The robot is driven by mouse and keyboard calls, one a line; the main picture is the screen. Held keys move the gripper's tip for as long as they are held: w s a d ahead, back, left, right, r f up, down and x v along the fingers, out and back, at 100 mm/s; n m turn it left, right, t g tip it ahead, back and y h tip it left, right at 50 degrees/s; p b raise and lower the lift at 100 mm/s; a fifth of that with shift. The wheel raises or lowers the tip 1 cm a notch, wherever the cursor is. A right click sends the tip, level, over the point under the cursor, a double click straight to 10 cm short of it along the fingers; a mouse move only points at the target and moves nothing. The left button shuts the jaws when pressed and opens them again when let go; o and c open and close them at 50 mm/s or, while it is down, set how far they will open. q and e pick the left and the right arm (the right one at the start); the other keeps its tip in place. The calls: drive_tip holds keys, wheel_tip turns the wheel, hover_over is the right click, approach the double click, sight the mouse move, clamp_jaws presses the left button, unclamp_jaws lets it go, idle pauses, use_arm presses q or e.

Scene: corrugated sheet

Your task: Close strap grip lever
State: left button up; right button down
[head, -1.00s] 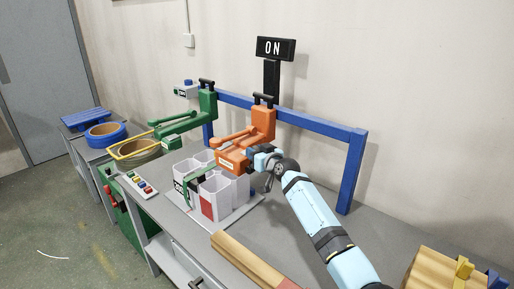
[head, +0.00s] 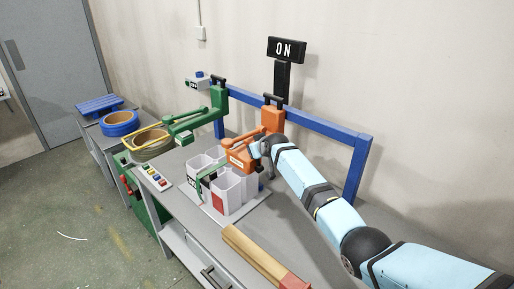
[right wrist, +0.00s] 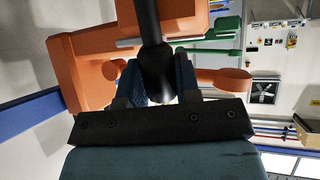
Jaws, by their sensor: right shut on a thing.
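The orange strapping tool (head: 270,122) is mounted at the blue frame, with its front end over the light grey bins. My right gripper (head: 257,151) is at the front right of this tool, and its fingers are mostly hidden by the arm in the head view. In the right wrist view my right gripper (right wrist: 158,82) is shut on a black rounded lever (right wrist: 154,65) in front of the orange body (right wrist: 85,65). A green strapping tool (head: 205,115) stands to the left. My left gripper is not in view.
The blue frame (head: 330,130) runs behind the tools, below a black ON sign (head: 286,49). Grey bins (head: 230,187) stand under the orange tool. A wooden bar with a red end (head: 255,252) lies at the front. A button panel (head: 154,178) is at the left.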

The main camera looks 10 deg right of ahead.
idle(0.3)
drive_tip(key=c, duration=0.8)
unclamp_jaws()
drive_tip(key=shift+s, duration=0.1)
drive_tip(key=v, duration=1.3)
drive_tip(key=shift+s+r, duration=0.2)
drive_tip(key=shift+r, duration=0.1)
drive_tip(key=shift+c, duration=0.5)
